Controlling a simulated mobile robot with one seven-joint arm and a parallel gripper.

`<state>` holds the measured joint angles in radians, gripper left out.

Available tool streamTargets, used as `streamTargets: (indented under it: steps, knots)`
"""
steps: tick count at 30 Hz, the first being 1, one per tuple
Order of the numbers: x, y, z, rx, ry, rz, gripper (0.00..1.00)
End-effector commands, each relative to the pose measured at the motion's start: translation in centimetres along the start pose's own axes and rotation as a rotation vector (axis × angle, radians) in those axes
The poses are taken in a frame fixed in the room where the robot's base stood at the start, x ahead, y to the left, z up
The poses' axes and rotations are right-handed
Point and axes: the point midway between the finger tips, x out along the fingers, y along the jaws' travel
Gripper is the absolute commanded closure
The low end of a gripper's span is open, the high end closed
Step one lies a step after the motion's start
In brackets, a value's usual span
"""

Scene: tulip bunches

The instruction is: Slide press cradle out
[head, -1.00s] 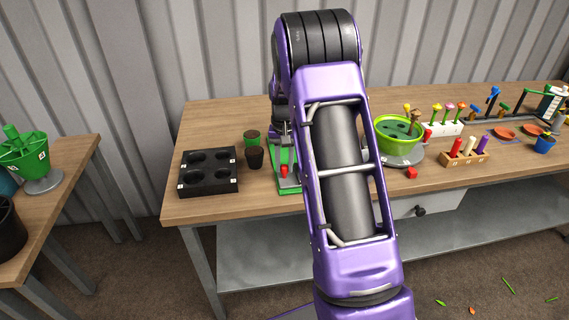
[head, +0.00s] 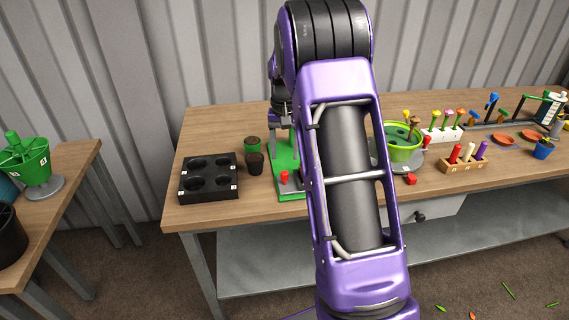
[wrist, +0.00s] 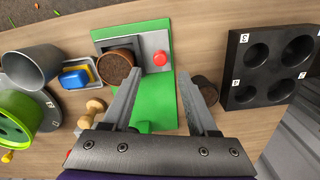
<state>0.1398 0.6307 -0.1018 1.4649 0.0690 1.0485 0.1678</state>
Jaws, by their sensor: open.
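The press has a green base (head: 290,188), seen at the table's front left. A grey cradle (wrist: 147,48) with a red knob (wrist: 160,58) sits at one end of the base. The red knob also shows in the head view (head: 285,175). A brown pot of soil (wrist: 115,68) stands at the cradle's left side in the wrist view; I cannot tell whether it rests in it. My gripper (wrist: 160,80) is open and empty, its fingers spread above the green base, with the knob ahead between them and slightly beyond the tips. My arm hides part of the press in the head view.
A green bowl (head: 403,142) and a wooden block with coloured pegs (head: 464,164) stand to the right.

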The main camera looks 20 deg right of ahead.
Motion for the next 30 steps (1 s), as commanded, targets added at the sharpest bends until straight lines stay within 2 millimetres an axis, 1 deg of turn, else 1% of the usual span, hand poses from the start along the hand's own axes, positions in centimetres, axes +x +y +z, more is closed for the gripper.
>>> streamTargets:
  steps: [1,6,9,12,15,18,30]
  knots:
    - [-1.6,0.0,-0.1,0.000,0.005,-0.001,0.41]
    - [-5.6,0.0,-0.1,0.000,0.004,0.000,0.41]
    - [-7.6,0.0,-0.1,0.000,0.003,0.000,0.41]
    - [-9.0,0.0,-0.1,0.000,0.002,0.000,0.41]
    - [-9.9,0.0,0.0,0.000,0.001,0.000,0.41]
    - [-10.3,0.0,0.0,0.000,0.000,0.000,0.41]
    - [-10.4,0.0,0.0,0.000,-0.001,0.000,0.41]
